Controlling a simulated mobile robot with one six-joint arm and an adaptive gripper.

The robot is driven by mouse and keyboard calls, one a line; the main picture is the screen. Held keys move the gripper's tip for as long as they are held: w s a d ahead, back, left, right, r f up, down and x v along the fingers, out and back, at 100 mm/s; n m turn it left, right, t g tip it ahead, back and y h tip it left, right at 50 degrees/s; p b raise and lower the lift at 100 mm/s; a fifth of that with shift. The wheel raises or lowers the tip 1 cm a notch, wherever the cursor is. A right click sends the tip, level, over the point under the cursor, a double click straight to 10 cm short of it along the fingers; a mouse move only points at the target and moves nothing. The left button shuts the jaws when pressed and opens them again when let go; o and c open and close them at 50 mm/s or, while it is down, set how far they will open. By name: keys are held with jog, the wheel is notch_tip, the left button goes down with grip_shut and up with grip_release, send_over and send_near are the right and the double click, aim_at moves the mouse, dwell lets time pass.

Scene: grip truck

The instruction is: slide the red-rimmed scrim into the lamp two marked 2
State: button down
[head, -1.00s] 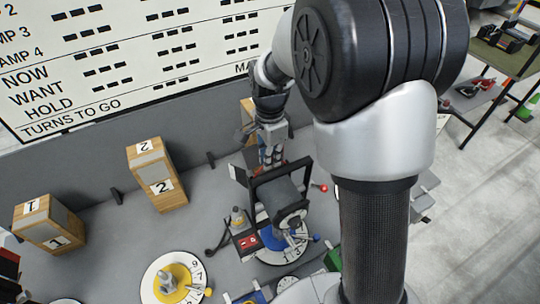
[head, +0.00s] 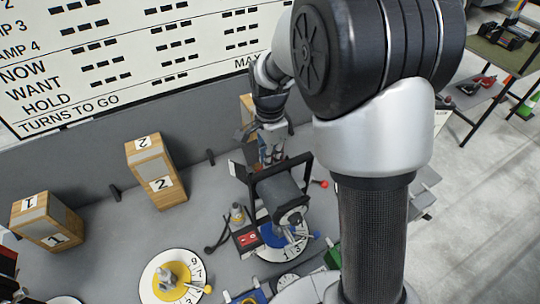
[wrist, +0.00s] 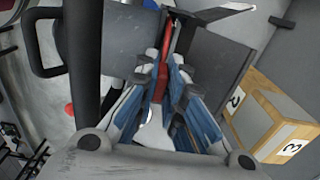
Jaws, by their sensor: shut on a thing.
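My gripper (head: 272,157) is at the back of a black lamp (head: 278,196) with a square frame and open flaps. In the wrist view the blue-padded fingers (wrist: 165,105) are shut on the red-rimmed scrim (wrist: 162,78), seen edge-on as a thin red strip. The strip lies close beside the lamp's dark frame and a grey flap (wrist: 215,68). I cannot tell whether it is in the slot. No number is readable on this lamp. A wooden box marked 2 (head: 155,170) stands to its left in the head view.
A wooden box marked 1 (head: 47,222) stands at far left. A box marked 3 (wrist: 270,118) is close to my gripper. A yellow-centred dial (head: 173,279) and a blue-centred dial (head: 278,245) lie in front. A lettered board (head: 130,60) is behind.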

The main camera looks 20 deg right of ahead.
jog(key=shift+f+b, duration=0.5)
jog(key=shift+f, duration=0.35)
jog(key=c, duration=2.2)
grip_release()
jog(key=shift+f, duration=0.1)
jog(key=o, duration=0.6)
jog(key=o, duration=0.3)
jog(key=shift+r, duration=0.2)
jog(key=shift+r+p, duration=2.25)
jog(key=shift+r, duration=0.7)
